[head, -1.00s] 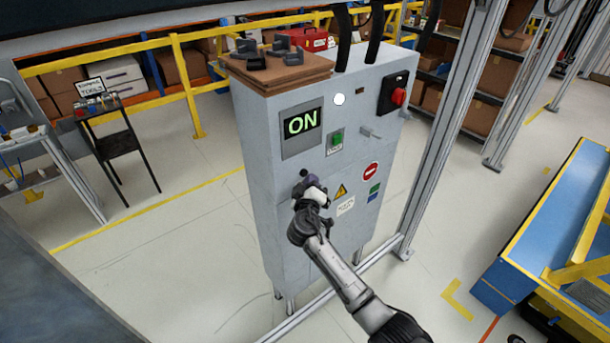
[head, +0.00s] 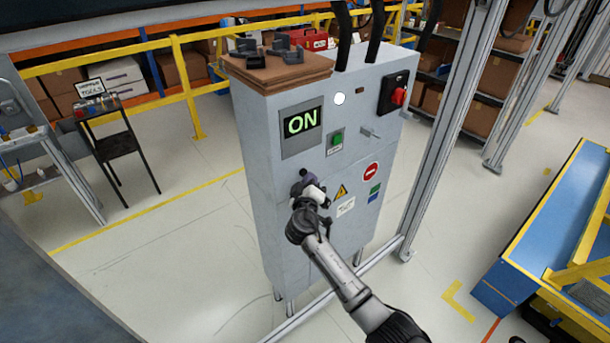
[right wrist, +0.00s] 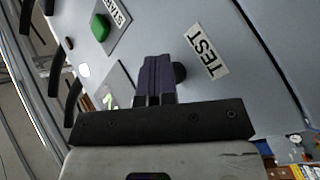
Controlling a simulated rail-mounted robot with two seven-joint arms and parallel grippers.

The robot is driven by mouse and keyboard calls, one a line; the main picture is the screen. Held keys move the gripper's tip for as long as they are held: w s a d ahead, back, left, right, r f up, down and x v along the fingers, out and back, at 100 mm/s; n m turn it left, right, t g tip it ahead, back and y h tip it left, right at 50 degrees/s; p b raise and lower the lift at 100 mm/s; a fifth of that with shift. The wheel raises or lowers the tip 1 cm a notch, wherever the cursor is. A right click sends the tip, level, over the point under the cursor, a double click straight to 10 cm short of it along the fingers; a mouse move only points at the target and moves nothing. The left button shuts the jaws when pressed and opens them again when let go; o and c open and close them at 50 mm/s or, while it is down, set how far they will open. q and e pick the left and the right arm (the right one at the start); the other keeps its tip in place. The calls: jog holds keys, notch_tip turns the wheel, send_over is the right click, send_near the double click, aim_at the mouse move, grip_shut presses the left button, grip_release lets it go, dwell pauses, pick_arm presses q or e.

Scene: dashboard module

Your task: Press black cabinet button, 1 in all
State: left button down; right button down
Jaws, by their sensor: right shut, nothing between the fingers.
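The grey cabinet (head: 262,210) stands upright in the middle of the head view. The black button (right wrist: 180,73) shows in the right wrist view as a dark round knob beside the TEST label (right wrist: 208,52), partly hidden behind my fingers. In the head view it is a small dark spot (head: 303,172) just above and left of my fingers. My right gripper (head: 309,179) is shut and empty at the cabinet front; its fingertips also show in the right wrist view (right wrist: 156,62). I cannot tell whether they touch the button. My left gripper is not in view.
A green START button (head: 337,139), a white lamp (head: 339,99) and a red rotary switch (head: 398,96) are on the same cabinet front. A cardboard stack with dark parts (head: 275,72) lies on top. A metal post (head: 450,130) stands close on the right.

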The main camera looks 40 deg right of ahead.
jog(key=shift+w, duration=0.1)
dwell(0.4)
jog(key=shift+s+p, duration=0.35)
jog(key=shift+s, duration=0.5)
